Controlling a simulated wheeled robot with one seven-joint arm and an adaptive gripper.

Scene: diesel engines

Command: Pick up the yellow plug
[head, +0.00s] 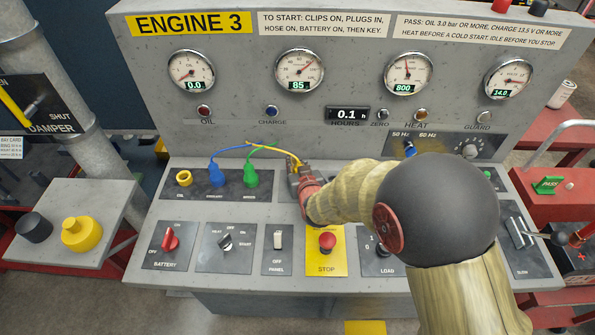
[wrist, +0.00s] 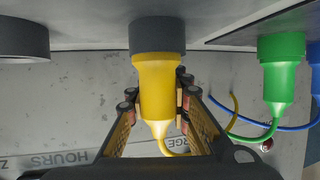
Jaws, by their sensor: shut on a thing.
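The yellow plug (wrist: 156,85) stands between the fingers of my gripper (wrist: 156,108) in the wrist view, with a dark grey collar at its panel end. I cannot tell whether that end touches the panel. In the head view my gripper (head: 300,185) is over the console, right of the green plug (head: 251,175), and mostly hides the yellow plug. A yellow cable (head: 268,146) arcs from it to the left. An open yellow-ringed socket (head: 184,178) labelled OIL sits at the left of the plug panel.
The blue plug (head: 216,176) and green plug stand close to the left, with cables crossing the yellow one. Gauges line the upright panel behind. Below are the battery switch (head: 169,240) and the red stop button (head: 327,241). A side box (head: 80,222) holds yellow and black knobs.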

